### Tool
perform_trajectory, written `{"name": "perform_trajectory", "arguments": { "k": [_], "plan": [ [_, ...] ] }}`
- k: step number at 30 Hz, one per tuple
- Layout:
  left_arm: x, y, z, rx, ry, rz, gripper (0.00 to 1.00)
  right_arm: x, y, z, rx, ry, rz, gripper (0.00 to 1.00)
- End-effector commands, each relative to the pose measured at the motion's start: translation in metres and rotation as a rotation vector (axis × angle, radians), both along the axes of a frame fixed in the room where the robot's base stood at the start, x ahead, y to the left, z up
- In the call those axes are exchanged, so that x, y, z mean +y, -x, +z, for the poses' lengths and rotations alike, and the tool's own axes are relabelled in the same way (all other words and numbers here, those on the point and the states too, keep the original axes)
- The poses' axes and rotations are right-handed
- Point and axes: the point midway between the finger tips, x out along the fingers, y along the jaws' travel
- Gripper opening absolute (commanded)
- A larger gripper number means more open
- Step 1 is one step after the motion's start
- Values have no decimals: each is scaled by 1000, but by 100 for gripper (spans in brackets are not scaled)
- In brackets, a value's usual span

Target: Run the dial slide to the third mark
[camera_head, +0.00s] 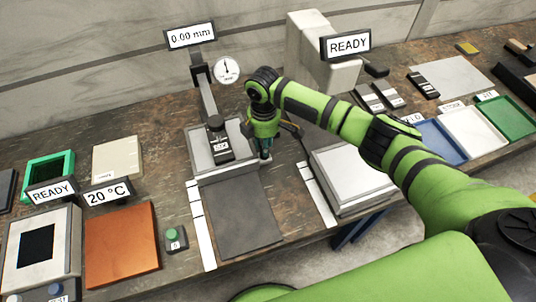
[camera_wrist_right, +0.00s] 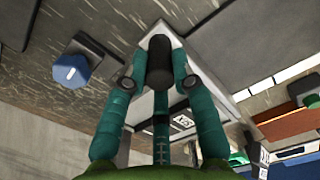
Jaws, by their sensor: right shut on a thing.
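The dial gauge (camera_head: 227,70) is a round white face with a black needle, beside a grey stand column (camera_head: 207,95). A display (camera_head: 191,36) above it reads 0.00 mm. A black labelled block (camera_head: 217,140) sits at the column's foot on a light grey base (camera_head: 200,158). My right gripper (camera_head: 265,153) points down at the base's right side. In the right wrist view its teal fingers (camera_wrist_right: 159,75) are shut on a dark cylindrical knob (camera_wrist_right: 159,62); the fingers hide this knob in the head view. I cannot make out any slide marks. My left gripper is not in view.
A dark mat (camera_head: 238,218) lies in front of the stand. A white-topped box (camera_head: 352,178) stands to the right, with blue, white and green trays (camera_head: 505,117) beyond. An orange plate (camera_head: 122,245) and a green button (camera_head: 173,234) are front left. A blue knob (camera_wrist_right: 70,70) shows in the wrist view.

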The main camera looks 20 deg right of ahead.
Motion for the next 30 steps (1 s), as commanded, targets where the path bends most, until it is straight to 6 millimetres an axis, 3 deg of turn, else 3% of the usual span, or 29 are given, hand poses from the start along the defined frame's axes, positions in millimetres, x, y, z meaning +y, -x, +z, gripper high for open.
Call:
{"name": "perform_trajectory", "arguments": {
  "k": [1, 4, 14, 15, 16, 17, 26, 30],
  "plan": [
    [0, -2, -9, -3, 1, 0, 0, -3, -10, -3, -6, 7, -9, 0],
    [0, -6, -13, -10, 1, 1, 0, -3, -18, -2, -5, 8, -7, 0],
    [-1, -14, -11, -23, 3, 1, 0, -4, -21, 2, -8, 8, -6, 0],
    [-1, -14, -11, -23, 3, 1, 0, -4, -21, 2, -8, 8, -6, 35],
    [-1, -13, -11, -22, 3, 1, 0, -5, -21, 2, -9, 9, -6, 47],
    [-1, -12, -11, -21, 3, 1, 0, -4, -21, 2, -9, 9, -6, 50],
    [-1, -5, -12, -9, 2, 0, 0, -2, -20, 1, -4, 4, -2, 50],
    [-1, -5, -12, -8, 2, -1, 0, -1, -20, 11, -6, 1, -2, 50]
  ]
}}
